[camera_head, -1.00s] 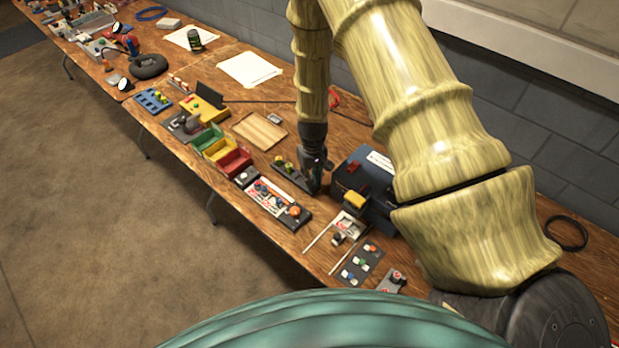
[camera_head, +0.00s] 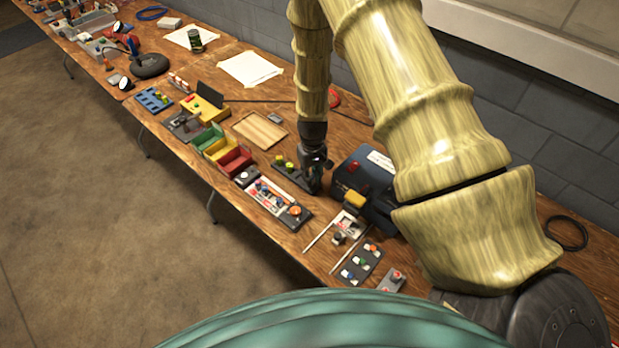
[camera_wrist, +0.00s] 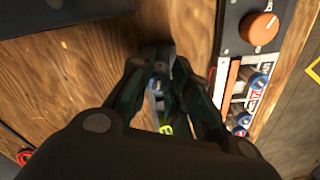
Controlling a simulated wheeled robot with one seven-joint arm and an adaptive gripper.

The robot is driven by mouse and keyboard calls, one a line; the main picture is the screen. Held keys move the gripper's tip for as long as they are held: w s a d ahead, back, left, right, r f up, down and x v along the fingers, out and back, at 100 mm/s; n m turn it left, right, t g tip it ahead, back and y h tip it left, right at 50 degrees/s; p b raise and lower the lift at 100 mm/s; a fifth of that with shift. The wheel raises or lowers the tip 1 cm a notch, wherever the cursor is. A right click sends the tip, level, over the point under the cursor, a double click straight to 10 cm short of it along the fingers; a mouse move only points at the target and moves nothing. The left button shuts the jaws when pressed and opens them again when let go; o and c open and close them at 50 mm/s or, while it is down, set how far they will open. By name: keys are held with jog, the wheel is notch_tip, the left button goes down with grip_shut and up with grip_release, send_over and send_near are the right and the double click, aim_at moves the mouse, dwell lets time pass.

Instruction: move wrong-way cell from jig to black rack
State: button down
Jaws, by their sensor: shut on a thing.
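My gripper (camera_wrist: 163,88) is shut on a slim cell (camera_wrist: 158,84) with a blue end; a yellow-green mark shows on it lower down. In the head view my gripper (camera_head: 313,186) points down at the right end of the black rack (camera_head: 290,178), where yellow-topped cells show to its left. I cannot tell whether the held cell touches the rack. The jig (camera_head: 272,194), a pale plate with several cells and an orange knob, lies in front of the rack. In the wrist view its knob (camera_wrist: 260,28) and blue-ended cells (camera_wrist: 258,80) are at right.
A dark blue box (camera_head: 352,180) with a red part stands close right of my gripper. Red, yellow and green bins (camera_head: 234,162) and a wooden tray (camera_head: 259,131) lie to the left. A strip with coloured cells (camera_head: 361,264) is nearer. Bare wood shows between the box and jig.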

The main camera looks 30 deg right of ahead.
jog(key=shift+f+b, duration=0.55)
jog(key=shift+f, duration=0.5)
dwell(1.1)
jog(key=c, duration=1.3)
grip_release()
jog(key=shift+o, duration=0.2)
jog(key=shift+w+r, duration=0.15)
jog(key=shift+r+p, duration=0.35)
jog(key=shift+r, duration=0.05)
jog(key=shift+r+p, duration=1.75)
jog(key=shift+r, duration=1.25)
